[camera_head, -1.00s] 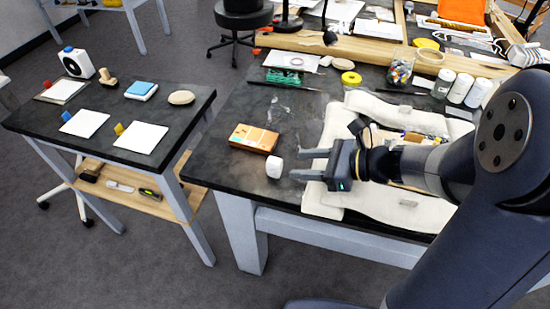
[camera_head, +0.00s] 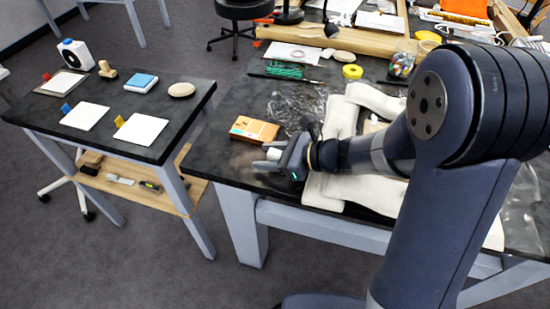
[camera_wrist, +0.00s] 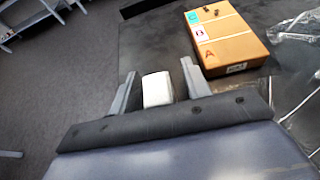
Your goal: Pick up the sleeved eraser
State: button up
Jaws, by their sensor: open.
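The eraser is a small white block (camera_head: 274,154) near the front left corner of the large black table; its sleeve cannot be made out. In the wrist view the white block (camera_wrist: 157,89) lies between the two grey fingers, with a gap on each side. My gripper (camera_head: 266,158) is open around it, its fingers pointing left in the head view. It also shows open in the wrist view (camera_wrist: 158,85). The near end of the block is hidden by my gripper's body in the wrist view.
An orange-brown box (camera_head: 254,130) lies just behind the block, close to my right finger in the wrist view (camera_wrist: 226,38). Clear crumpled film (camera_head: 298,104) and white padding (camera_head: 345,125) lie beyond. A smaller side table (camera_head: 150,100) stands left across a gap.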

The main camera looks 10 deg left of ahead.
grip_shut()
dwell(0.4)
jog(key=shift+r, duration=0.1)
